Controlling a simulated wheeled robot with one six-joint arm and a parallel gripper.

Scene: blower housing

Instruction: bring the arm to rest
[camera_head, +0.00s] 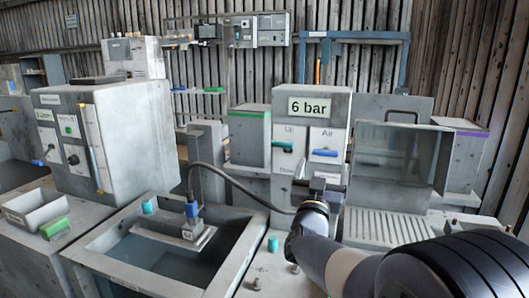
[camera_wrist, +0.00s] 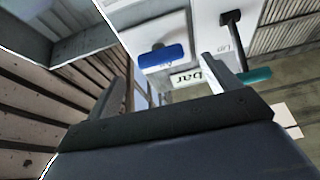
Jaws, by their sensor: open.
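My gripper (camera_head: 320,181) is in front of the grey panel box (camera_head: 283,190) marked "6 bar", just below its blue handle. My arm reaches in from the lower right. In the wrist view my gripper (camera_wrist: 168,80) shows two pale fingers standing apart with nothing held between them. The blue handle (camera_wrist: 163,57) and a teal handle (camera_wrist: 256,76) appear beyond the fingers, with the panel upside down. In the head view the blue handle (camera_head: 325,153) and the teal handle (camera_head: 283,147) sit on the panel. I cannot tell the exact gap to the panel.
A tank (camera_head: 105,277) stands at the lower left, with a blue-topped fixture (camera_head: 192,210) and a dark hose (camera_head: 232,182) arching to the panel side. A clear-fronted cabinet (camera_head: 397,157) is on the right. A grey machine (camera_head: 130,130) is on the left.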

